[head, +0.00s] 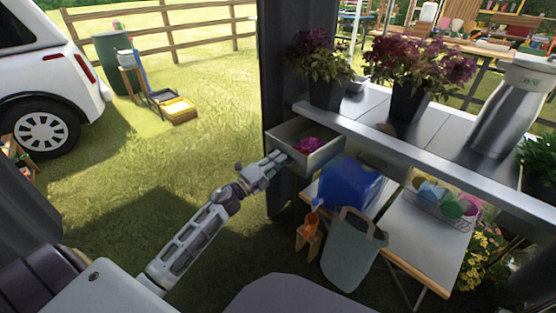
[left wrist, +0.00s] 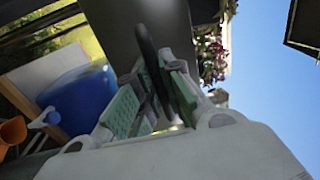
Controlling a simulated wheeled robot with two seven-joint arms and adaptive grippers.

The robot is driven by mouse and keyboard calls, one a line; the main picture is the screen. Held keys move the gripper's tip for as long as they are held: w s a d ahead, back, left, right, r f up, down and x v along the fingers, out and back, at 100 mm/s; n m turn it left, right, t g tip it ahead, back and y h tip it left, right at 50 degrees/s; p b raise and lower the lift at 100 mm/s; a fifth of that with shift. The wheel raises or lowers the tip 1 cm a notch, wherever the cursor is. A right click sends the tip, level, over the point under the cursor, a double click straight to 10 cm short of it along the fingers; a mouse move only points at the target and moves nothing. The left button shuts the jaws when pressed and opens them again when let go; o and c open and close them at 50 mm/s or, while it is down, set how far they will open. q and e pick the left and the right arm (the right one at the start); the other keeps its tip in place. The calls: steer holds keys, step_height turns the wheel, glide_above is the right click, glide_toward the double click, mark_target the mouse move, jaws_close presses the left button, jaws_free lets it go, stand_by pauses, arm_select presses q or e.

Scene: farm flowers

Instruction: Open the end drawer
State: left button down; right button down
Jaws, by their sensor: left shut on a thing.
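The end drawer (head: 322,157) is at the left end of the grey counter, pulled out so that its inside shows. A pink item (head: 308,144) lies in it. My left gripper (head: 272,160) is at the drawer's front. In the left wrist view its green-padded fingers (left wrist: 160,92) are shut on the dark drawer handle (left wrist: 146,48), with the dark drawer front (left wrist: 185,35) behind it. My right gripper is not in view.
Potted purple flowers (head: 318,58) and a silver can (head: 510,105) stand on the counter (head: 440,140). Beneath are a blue container (head: 348,183), a grey-green bag (head: 350,255) and a low table (head: 425,240). A dark post (head: 275,70) stands beside the drawer.

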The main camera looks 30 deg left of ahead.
arm_select(q)
steer(key=c, duration=1.8)
jaws_free()
steer(key=v, duration=1.2)
